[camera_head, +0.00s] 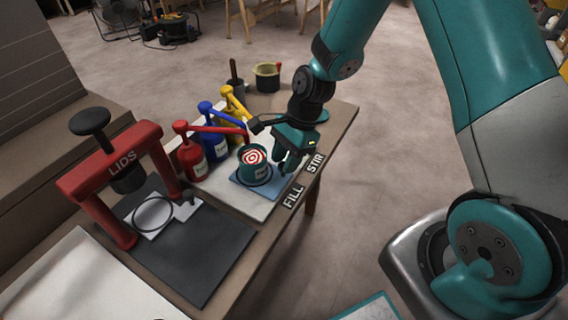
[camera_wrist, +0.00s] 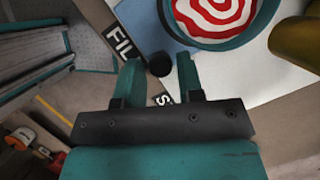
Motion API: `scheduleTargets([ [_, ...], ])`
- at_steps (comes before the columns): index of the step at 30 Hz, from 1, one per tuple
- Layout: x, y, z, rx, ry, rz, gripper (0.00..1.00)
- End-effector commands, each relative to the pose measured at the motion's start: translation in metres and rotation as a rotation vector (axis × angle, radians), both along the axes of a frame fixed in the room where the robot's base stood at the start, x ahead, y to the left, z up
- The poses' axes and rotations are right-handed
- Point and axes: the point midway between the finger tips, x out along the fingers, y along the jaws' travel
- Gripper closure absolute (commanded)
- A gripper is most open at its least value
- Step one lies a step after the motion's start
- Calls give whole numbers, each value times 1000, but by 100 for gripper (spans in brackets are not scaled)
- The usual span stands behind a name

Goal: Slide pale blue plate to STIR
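The pale blue plate (camera_head: 268,191) lies on the bench beside the FILL label (camera_head: 293,196). A teal can (camera_head: 252,168) with red and white swirled contents stands on it; the can also shows in the wrist view (camera_wrist: 215,18). In the wrist view a black knob (camera_wrist: 160,65) sits at the edge of the plate (camera_wrist: 140,22). My gripper (camera_wrist: 160,66) has its two fingers apart, one on each side of the knob, with small gaps visible. In the head view my gripper (camera_head: 287,166) is low at the plate's right side. The STIR label (camera_head: 315,162) is farther along the bench edge.
Red (camera_head: 191,155), blue (camera_head: 213,140) and yellow (camera_head: 236,120) pump bottles stand behind the can, their spouts reaching toward it. A red LIDS press (camera_head: 120,170) stands at left. An olive pot (camera_head: 267,77) stands at the bench's far end. The bench by STIR looks clear.

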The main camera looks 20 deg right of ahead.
Motion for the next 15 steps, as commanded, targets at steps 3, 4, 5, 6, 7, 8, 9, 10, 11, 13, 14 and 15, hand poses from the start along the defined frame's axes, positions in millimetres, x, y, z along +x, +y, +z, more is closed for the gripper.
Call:
scheduleTargets([
  [3,-1,3,-7,0,0,1,65],
  [4,-1,3,-8,-1,-1,1,65],
  [5,-1,3,-8,-1,-1,1,65],
  [6,-1,4,-8,-1,-1,1,65],
  [7,-1,4,-8,-1,-1,1,65],
  [8,-1,4,-8,-1,-2,1,65],
  [9,-1,4,-8,-1,-2,1,65],
  [10,-1,4,-8,-1,-1,0,65],
  [11,-1,4,-8,-1,-1,0,65],
  [13,-1,4,-8,-1,-1,0,72],
  [14,-1,3,-8,-1,-1,0,79],
  [15,-1,3,-8,-1,0,0,88],
])
